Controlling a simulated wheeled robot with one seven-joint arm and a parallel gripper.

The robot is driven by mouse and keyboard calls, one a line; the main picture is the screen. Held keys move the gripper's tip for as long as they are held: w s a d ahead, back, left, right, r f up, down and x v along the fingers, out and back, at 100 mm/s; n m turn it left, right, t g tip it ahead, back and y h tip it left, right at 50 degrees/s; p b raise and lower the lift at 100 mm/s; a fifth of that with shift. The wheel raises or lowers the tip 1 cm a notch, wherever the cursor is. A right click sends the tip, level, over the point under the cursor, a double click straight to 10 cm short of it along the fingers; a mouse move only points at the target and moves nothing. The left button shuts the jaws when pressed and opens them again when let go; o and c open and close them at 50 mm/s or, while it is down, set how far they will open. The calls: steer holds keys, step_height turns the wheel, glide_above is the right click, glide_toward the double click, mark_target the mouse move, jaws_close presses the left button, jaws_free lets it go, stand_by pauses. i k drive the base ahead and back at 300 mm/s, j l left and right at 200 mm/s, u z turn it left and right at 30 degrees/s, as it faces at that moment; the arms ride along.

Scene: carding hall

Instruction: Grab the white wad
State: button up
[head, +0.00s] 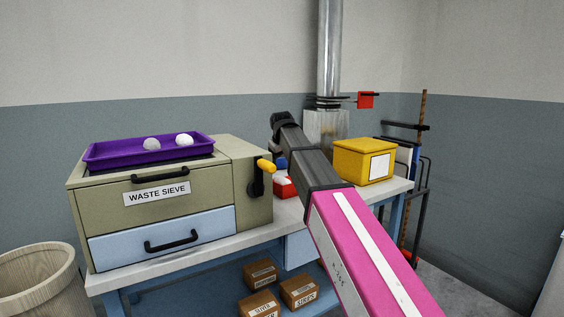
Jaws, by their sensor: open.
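A white wad (184,139) lies towards the right end of a purple tray (108,155). A greyer, off-white wad (152,144) lies to its left in the same tray. The tray rests on top of the waste sieve (110,210), a beige cabinet with a blue drawer. My gripper (276,150) is at the far end of my pink and dark arm, right of the sieve and clear of the tray. It is open and touches neither wad. Its fingers are small and partly hidden by my wrist.
A yellow box (355,163) and a red object with white on top (284,186) stand on the bench (170,261) right of the sieve. A metal pipe (329,50) rises behind. Small brown boxes (299,291) sit below.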

mark_target(182, 140)
steer(key=k+l, duration=0.2)
steer(key=k, duration=0.3)
steer(key=k+l, duration=0.25)
steer(key=k, duration=0.2)
